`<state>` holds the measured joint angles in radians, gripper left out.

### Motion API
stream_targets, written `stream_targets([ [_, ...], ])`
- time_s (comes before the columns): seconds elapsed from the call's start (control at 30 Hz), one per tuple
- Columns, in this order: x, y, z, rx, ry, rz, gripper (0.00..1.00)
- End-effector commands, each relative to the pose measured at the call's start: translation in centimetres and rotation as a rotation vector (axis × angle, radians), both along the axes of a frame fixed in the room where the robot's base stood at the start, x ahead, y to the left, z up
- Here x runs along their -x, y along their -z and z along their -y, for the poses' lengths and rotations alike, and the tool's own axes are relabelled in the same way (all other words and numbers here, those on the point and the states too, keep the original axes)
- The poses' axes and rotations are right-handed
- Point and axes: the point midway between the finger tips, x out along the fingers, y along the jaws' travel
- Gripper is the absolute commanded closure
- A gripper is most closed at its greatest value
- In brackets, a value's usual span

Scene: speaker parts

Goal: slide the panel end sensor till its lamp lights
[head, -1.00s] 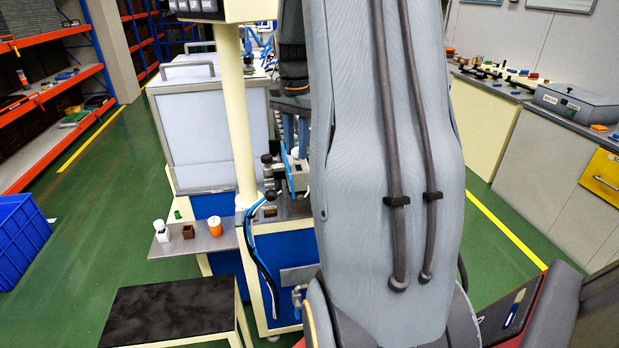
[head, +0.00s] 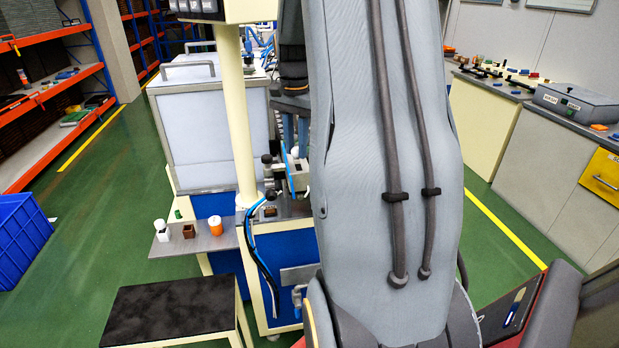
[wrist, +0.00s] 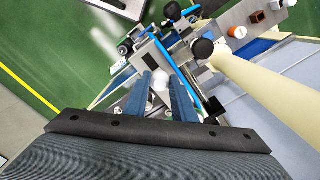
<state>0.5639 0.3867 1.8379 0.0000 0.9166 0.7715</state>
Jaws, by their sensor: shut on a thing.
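My gripper (wrist: 161,82) points down at a metal fixture with blue strips and black knobs. Its two blue fingers are shut on a small pale piece (wrist: 160,80), which appears to be the panel end sensor. The fingers hide much of it. In the head view my gripper's blue fingers (head: 295,130) show just above the fixture (head: 297,178), partly behind my arm. I cannot make out a lit lamp on the sensor in either view.
A cream post (head: 236,110) stands close to the fixture and also shows in the wrist view (wrist: 260,88). A small side shelf (head: 195,243) holds a white bottle, a brown block and an orange jar (head: 216,226). A black-topped stool (head: 170,308) stands in front.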

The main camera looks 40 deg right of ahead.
Motion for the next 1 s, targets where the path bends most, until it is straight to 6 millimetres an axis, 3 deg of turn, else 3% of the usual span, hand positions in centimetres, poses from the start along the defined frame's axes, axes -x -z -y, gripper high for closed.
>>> stream_targets([
  [0.9, -0.32, 0.02, 0.21, 0.0, 0.0, 0.0, 0.99],
  [0.93, -0.32, 0.02, 0.21, 0.0, 0.0, 0.0, 0.75],
  [1.0, -0.32, 0.02, 0.2, 0.0, 0.0, 0.0, 0.63],
])
